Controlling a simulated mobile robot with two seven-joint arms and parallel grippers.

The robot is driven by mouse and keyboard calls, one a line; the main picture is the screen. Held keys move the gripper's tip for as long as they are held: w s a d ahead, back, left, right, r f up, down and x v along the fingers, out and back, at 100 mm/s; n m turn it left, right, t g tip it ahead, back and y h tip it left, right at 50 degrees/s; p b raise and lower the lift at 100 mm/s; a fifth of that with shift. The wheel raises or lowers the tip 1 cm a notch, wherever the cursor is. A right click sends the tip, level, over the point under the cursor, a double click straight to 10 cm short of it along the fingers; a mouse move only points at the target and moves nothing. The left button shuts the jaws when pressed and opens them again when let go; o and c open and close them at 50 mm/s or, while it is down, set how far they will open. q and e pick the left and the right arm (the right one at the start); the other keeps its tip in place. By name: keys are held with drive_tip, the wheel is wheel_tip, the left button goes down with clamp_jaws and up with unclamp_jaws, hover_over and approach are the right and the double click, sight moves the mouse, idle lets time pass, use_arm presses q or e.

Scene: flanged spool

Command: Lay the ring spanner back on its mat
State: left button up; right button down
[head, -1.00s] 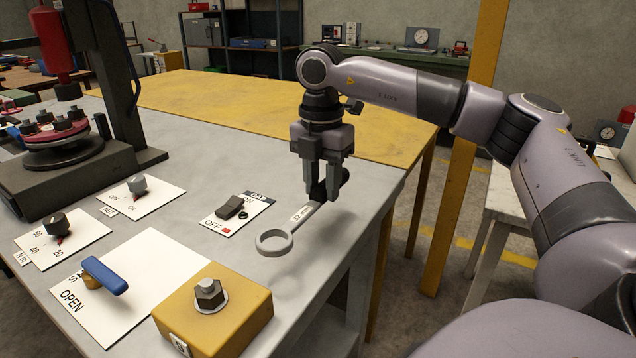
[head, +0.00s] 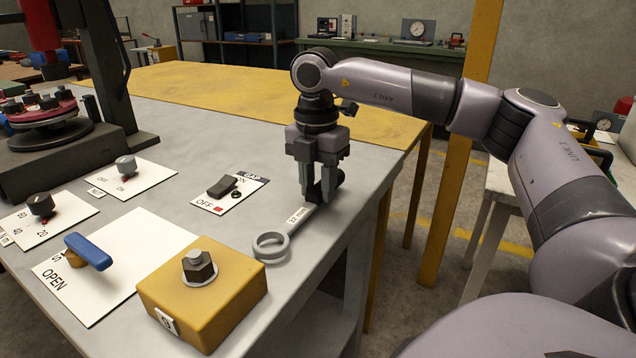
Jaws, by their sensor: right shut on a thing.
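The grey ring spanner (head: 298,216) has a white "32 mm" label on its shank and a black part at its far end. My right gripper (head: 318,192) points down and is shut on that far end. The spanner's ring end points toward the front left, close to the right corner of the yellow block (head: 165,290). I cannot tell whether the ring touches the bench or hangs just above it. I see no mat that is clearly the spanner's. My left gripper is not in view.
The yellow block carries a hex bolt (head: 199,265). A press stands at the back left. The grey bench (head: 230,150) ends just right of my gripper.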

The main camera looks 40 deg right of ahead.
drive_tip(key=shift+f+b, duration=0.3)
drive_tip(key=shift+f, duration=0.2)
drive_tip(key=c, duration=0.7)
unclamp_jaws()
wheel_tip(320, 180, up, 7)
drive_tip(key=shift+r+p, duration=0.15)
drive_tip(key=shift+p, duration=0.5)
